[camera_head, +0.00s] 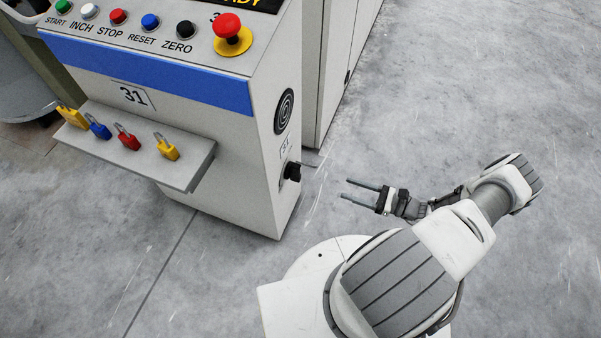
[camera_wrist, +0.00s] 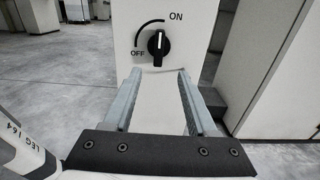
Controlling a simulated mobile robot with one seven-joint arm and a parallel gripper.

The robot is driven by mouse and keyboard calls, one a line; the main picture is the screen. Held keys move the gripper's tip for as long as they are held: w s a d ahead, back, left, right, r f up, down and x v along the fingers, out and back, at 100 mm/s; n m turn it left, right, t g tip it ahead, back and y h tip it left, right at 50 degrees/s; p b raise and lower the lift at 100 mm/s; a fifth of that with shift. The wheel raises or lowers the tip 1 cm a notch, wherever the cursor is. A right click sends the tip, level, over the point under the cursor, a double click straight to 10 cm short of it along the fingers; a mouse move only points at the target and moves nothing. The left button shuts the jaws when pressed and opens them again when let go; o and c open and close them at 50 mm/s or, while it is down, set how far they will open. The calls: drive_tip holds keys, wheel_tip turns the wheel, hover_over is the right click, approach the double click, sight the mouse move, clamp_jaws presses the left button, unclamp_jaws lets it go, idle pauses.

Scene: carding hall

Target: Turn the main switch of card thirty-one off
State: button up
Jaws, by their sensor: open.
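The main switch (camera_head: 292,171) is a black rotary knob on the right side face of the card thirty-one cabinet (camera_head: 240,150), below a small "31" label. In the wrist view the knob (camera_wrist: 158,44) has a white mark pointing straight up, at the ON end of a printed arc. OFF stands at the arc's lower left end. My gripper (camera_head: 345,190) is open and empty, to the right of the knob and apart from it. In the wrist view the knob shows just beyond and between my fingertips (camera_wrist: 159,72).
A shelf (camera_head: 190,165) with several coloured padlocks juts from the cabinet front. A red emergency button (camera_head: 229,28) and a row of push buttons sit on the sloped top. Another grey-white cabinet (camera_head: 338,60) stands behind. The floor to the right is clear.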

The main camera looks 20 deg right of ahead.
sight(294, 172)
drive_tip(key=b+x, duration=0.2)
drive_tip(key=x, duration=1.4)
drive_tip(key=shift+w+a+b, duration=0.2)
drive_tip(key=shift+a+b, duration=0.15)
clamp_jaws()
